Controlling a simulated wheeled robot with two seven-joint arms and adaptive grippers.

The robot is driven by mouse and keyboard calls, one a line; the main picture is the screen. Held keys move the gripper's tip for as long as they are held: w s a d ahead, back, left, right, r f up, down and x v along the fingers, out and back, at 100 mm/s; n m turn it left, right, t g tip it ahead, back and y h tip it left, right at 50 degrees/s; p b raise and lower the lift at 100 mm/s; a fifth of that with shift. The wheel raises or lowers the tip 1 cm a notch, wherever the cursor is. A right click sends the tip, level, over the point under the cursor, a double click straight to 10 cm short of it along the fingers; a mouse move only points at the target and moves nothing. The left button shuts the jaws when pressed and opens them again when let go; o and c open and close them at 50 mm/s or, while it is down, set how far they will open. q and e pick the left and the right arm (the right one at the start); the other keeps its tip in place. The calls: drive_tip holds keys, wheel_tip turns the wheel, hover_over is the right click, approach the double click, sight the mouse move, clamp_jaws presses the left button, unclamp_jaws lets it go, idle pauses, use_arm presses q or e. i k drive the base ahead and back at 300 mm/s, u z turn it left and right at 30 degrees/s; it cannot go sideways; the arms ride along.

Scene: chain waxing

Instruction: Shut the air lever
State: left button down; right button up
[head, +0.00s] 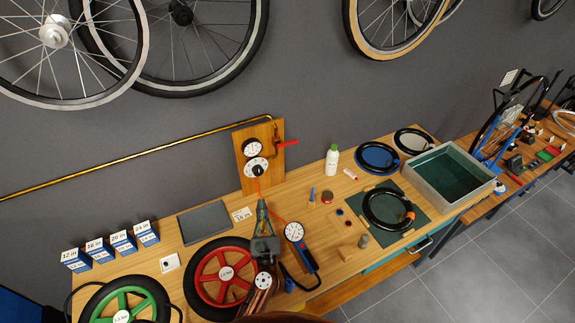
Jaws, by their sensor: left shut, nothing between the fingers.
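The red air lever (289,143) sticks out to the right from the brass pipe fitting on a wooden board (239,141) at the wall. It lies nearly level, tilted slightly up at its outer end. A pressure gauge (253,149) and a regulator dial (256,168) are on the same board. My left gripper (262,207) is shut and empty, pointing up the picture over the bench, below the board and clear of the lever. My right gripper is not in view.
A brass pipe (130,156) runs along the wall to the board. A red wheel (198,279), a green wheel (95,303) and a tyre inflator (301,250) lie near my arm. A white bottle (332,160) and a water tank (417,164) stand to the right.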

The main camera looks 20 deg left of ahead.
sight(289, 143)
drive_tip(key=k, duration=0.65)
drive_tip(key=z, duration=0.9)
drive_tip(key=i, duration=1.9)
drive_tip(key=u, duration=1.45)
